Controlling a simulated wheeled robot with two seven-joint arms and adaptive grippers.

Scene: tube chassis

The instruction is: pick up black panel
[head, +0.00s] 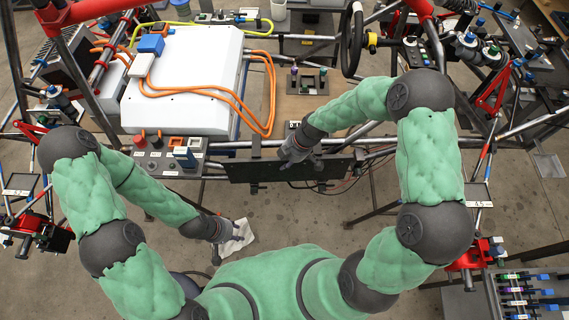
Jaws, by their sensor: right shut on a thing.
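The black panel (260,172) is a long dark plate in the middle of the head view, in front of the tube chassis. My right gripper (287,158) is shut on the panel's upper edge; its fingers are small and partly hidden. I cannot tell whether the panel still touches the frame behind it. My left gripper (222,238) is low, to the left of and nearer than the panel, beside a white cloth-like thing (238,237). Its fingers are too unclear to tell open from shut, and I cannot tell whether it touches the white thing.
A white box (185,85) with orange cables sits in the chassis at left. A grey panel with connectors (165,158) is left of the black panel. A steering wheel (351,40) stands at the back. Red and grey tubes surround the work area. A rack of coloured parts (525,290) is at lower right.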

